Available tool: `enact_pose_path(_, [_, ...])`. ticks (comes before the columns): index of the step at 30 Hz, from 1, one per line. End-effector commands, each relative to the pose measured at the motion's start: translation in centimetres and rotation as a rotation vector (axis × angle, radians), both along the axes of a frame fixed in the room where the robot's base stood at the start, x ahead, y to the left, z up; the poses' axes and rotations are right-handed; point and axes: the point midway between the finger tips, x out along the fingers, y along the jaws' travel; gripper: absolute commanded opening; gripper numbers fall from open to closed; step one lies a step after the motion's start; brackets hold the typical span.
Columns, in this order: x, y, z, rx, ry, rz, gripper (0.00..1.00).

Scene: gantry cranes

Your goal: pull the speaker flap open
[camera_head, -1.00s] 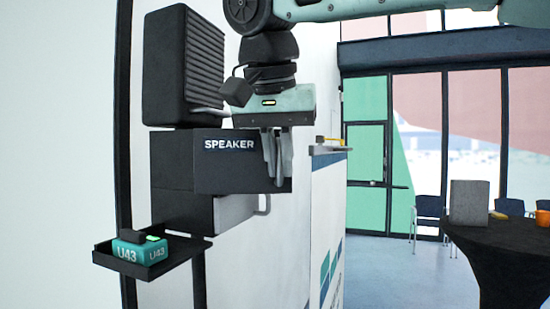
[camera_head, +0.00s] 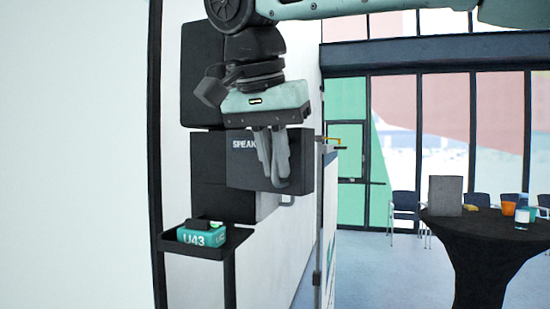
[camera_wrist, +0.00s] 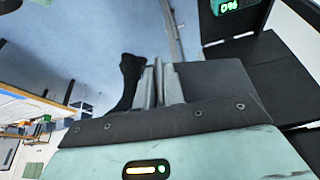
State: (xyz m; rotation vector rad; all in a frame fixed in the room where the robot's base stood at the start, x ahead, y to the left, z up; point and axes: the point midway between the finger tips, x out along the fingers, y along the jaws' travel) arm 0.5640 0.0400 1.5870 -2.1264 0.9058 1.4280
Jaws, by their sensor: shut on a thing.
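The dark speaker flap (camera_head: 238,172), with white lettering partly covered by my fingers, sits on the wall unit in the head view. My gripper (camera_head: 280,182) reaches down from above in front of it, its fingers crossing the flap's right half. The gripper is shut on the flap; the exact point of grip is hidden. In the wrist view the gripper (camera_wrist: 164,70) shows its grey fingers close together against the end of a dark panel, the flap (camera_wrist: 220,82).
A black loudspeaker (camera_head: 200,75) stands above the flap. A round black table (camera_head: 485,235) stands right. Floor between is clear.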

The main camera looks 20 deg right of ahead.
Motion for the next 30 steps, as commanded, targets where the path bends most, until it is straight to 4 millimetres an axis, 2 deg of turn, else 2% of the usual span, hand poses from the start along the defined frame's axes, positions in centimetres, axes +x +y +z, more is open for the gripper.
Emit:
enact_pose_path(20, [0.16, 0.05, -0.05, -0.001, 0.003, 0.004, 0.00])
enact_pose_path(21, [0.16, 0.05, -0.05, -0.001, 0.003, 0.004, 0.19])
enact_pose_path(30, [0.15, 0.03, -0.03, 0.000, 0.001, 0.002, 0.19])
